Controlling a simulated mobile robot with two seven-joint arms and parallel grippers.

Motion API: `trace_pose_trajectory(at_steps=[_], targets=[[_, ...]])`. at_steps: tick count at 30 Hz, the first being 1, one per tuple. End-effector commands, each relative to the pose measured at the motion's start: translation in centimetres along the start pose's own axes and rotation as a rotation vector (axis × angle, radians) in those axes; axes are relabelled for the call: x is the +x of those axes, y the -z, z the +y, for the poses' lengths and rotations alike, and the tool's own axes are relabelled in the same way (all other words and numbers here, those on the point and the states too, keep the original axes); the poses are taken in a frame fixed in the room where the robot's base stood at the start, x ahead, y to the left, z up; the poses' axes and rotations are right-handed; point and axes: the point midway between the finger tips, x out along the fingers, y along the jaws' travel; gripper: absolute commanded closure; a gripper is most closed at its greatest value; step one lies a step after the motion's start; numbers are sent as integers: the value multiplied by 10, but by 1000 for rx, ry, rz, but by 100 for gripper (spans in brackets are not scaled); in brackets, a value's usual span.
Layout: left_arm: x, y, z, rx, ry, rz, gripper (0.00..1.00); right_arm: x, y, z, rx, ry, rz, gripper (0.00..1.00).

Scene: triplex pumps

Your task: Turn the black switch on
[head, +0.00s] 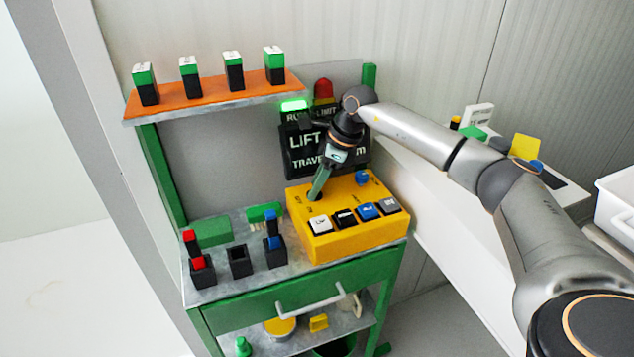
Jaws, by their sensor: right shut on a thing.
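A yellow control box (318,247) stands on the right of the bench top. Along its front is a row of rocker switches: white (320,224), black (344,218), blue (367,211) and grey (388,205). A blue knob (362,178) is at its back right. My right gripper (315,194) reaches down to the back left of the box, behind the white switch. It is shut on a small part there, which its fingers mostly hide. It is apart from the black rocker switch. The black switch's on or off setting is too small to tell. My left gripper is not in view.
Behind the box is a black sign (300,150) with a lit green lamp (294,105) and a red lamp (323,89). Black holders (238,261) with red and blue pieces stand at left. An orange shelf (209,94) hangs above. A drawer handle (311,303) sticks out in front.

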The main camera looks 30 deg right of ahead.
Motion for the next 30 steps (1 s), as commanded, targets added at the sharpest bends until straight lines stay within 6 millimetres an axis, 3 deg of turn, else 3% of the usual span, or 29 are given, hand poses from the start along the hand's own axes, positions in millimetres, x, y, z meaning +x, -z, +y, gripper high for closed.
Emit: trace_pose_trajectory(at_steps=[11, 12, 19, 30], targets=[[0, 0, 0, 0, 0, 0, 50, -1, -1, 0, -8, 1, -2, 100], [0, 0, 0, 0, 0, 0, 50, -1, -1, 0, -8, 1, -2, 46], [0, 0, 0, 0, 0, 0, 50, 0, -1, 0, -6, 0, -1, 20], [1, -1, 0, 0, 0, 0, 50, -10, -1, -1, -5, 1, -2, 20]])
